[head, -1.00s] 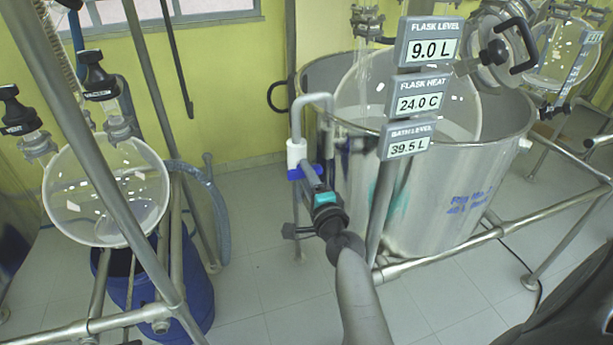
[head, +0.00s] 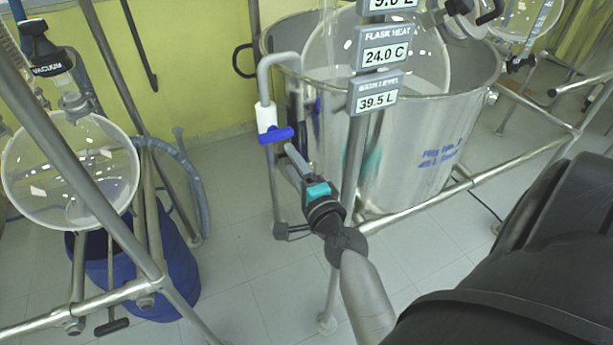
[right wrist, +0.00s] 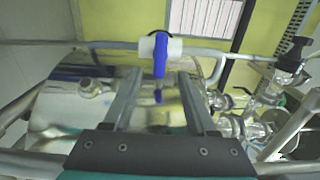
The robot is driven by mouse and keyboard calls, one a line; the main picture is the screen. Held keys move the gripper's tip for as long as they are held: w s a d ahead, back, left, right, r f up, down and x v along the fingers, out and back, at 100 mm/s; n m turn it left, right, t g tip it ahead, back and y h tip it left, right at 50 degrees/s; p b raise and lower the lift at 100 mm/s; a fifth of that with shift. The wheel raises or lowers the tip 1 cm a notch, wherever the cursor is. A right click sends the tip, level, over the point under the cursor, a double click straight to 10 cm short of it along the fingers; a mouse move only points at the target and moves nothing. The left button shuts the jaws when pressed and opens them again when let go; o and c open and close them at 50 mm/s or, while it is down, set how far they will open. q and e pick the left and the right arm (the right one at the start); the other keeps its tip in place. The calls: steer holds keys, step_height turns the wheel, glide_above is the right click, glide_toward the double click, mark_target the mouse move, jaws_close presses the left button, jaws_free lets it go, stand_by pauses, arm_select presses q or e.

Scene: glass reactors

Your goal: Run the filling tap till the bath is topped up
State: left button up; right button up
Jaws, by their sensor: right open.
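The filling tap is a bent grey pipe (head: 276,62) with a white valve body (head: 265,116) and a blue handle (head: 277,135), at the near left rim of the steel bath (head: 410,150). The bath level display (head: 376,94) reads 39.5 L. My right gripper (head: 290,150) is open just below and in front of the handle. In the right wrist view, the blue handle (right wrist: 160,56) stands upright in line with the gap between the fingers (right wrist: 159,85), at or just beyond their tips. Contact cannot be told. My left gripper is not in view.
A glass flask (head: 375,50) sits in the bath; its heat display (head: 384,48) reads 24.0 C. A steel frame rail (head: 440,210) runs in front of the bath. Another glass vessel (head: 70,170) and a blue drum (head: 180,275) stand at the left. Floor between is clear.

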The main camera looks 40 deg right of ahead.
steer(key=b+v, duration=0.1)
steer(key=v, duration=0.5)
steer(key=shift+s, duration=0.2)
steer(key=shift+a, duration=0.1)
